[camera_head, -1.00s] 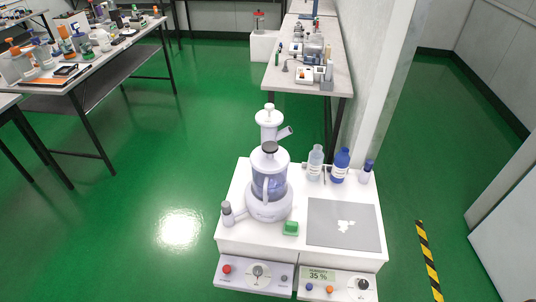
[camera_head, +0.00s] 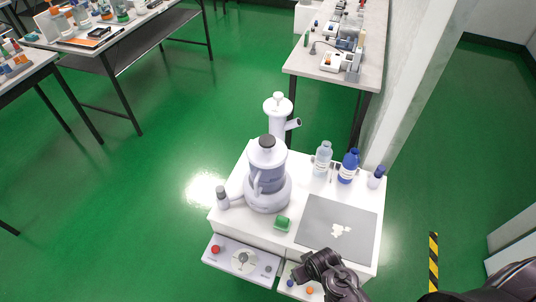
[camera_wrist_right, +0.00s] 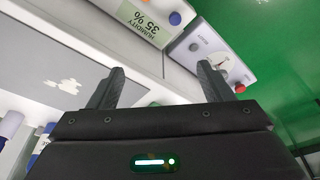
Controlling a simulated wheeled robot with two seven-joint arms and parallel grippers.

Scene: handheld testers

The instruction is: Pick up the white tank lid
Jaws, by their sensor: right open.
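The white tank lid (camera_head: 267,155), with a dark knob on top, sits on the bluish see-through tank (camera_head: 268,180) of a white tabletop device. My right gripper (camera_head: 306,268) is at the front edge of the white bench, in front of and to the right of the tank, clear of the lid. In the right wrist view its two dark fingers (camera_wrist_right: 163,75) are apart with nothing between them. The lid cannot be made out in the right wrist view. My left gripper is not in view.
A grey mat (camera_head: 350,216) with white scraps (camera_head: 340,230) lies right of the device. A clear bottle (camera_head: 322,158), a blue bottle (camera_head: 348,166) and a small vial (camera_head: 376,177) stand behind it. A green block (camera_head: 282,223) sits in front, a white-grey cylinder (camera_head: 222,198) at left.

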